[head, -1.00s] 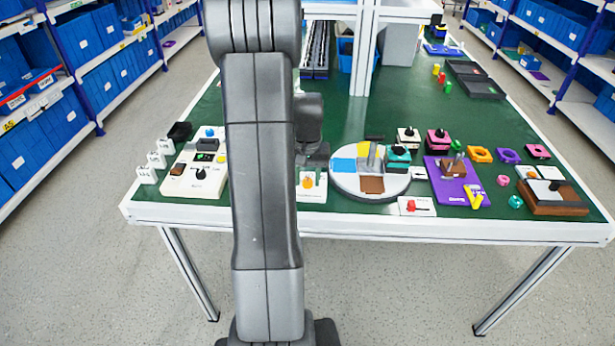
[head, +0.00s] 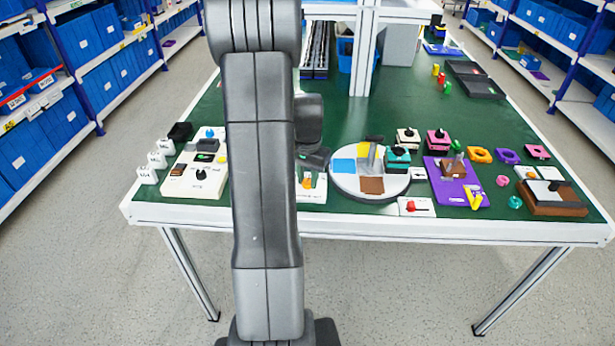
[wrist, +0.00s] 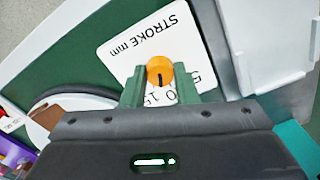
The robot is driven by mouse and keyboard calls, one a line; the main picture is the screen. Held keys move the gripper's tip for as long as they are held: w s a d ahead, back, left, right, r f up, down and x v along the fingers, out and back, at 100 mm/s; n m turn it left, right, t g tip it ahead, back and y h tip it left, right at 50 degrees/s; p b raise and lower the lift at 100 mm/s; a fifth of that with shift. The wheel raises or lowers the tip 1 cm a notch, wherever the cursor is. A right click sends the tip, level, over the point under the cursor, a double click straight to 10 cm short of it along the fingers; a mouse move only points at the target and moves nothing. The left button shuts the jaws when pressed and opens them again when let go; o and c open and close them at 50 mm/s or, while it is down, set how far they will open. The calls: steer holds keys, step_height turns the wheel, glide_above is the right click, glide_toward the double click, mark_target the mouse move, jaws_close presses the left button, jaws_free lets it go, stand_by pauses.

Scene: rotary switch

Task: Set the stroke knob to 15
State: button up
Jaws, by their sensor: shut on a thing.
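The orange stroke knob (wrist: 160,70) sits on a white plate (wrist: 125,45) printed "STROKE mm", upside down in the wrist view. My gripper (wrist: 160,88) is shut on the knob, its green fingers on either side. A black mark on the knob points down in the wrist view, toward the scale numbers. The numbers 5 and 15 are partly readable; the fingers cover part of the scale, so I cannot tell the exact reading. In the head view the knob (head: 307,183) shows just right of my arm, which hides part of the plate.
A round grey board (head: 345,185) with coloured patches stands close right of the stroke plate. A white panel (head: 190,185) with a black knob is to the left. A purple board (head: 470,195) and several small coloured parts lie farther right.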

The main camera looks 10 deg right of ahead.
mark_target(308, 181)
steer(key=shift+m, duration=2.1)
steer(key=o, duration=1)
steer(key=shift+r, duration=0.1)
step_height(308, 181, up, 14)
steer(key=p, duration=0.1)
steer(key=shift+f, duration=0.2)
step_height(308, 181, down, 14)
steer(key=shift+r+b, duration=0.1)
steer(key=shift+b, duration=0.25)
